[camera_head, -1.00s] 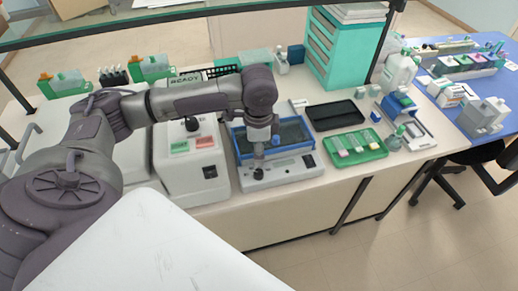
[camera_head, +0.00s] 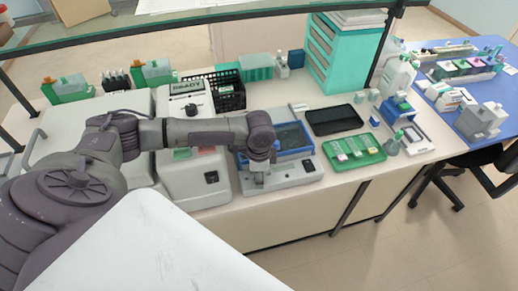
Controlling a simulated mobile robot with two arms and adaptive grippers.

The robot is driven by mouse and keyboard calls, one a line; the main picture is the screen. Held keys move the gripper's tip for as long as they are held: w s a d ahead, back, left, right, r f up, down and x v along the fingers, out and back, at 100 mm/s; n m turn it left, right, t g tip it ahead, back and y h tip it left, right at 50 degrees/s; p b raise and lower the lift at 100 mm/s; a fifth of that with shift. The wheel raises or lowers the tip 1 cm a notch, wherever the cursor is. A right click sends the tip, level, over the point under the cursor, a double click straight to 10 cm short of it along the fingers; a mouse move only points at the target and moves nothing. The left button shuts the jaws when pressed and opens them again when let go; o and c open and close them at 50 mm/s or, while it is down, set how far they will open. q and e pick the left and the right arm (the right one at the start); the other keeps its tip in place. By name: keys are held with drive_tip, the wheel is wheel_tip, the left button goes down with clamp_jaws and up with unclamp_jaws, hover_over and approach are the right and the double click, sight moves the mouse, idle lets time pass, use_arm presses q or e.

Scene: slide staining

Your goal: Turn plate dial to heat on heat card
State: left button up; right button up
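My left arm reaches in from the left, and its gripper (camera_head: 259,168) points down at the front of the grey device with a blue-framed tray (camera_head: 290,176). The fingertips are small and foreshortened, so I cannot tell if they are open or touching anything. The dark round knob on that device's front is hidden by the gripper. A white box (camera_head: 198,188) to its left carries a black knob (camera_head: 192,110) on top, a green label (camera_head: 182,154) and a partly covered red label. A small card with dark lettering (camera_head: 188,87) stands behind the knob. My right gripper is out of view.
A black basket (camera_head: 231,102) stands behind the arm. A black tray (camera_head: 334,130) and a green slide tray (camera_head: 369,158) lie to the right. A teal drawer cabinet (camera_head: 325,58) stands at the back. The bench's front edge is close to the grey device.

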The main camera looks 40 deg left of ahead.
use_arm(q)
clamp_jaws()
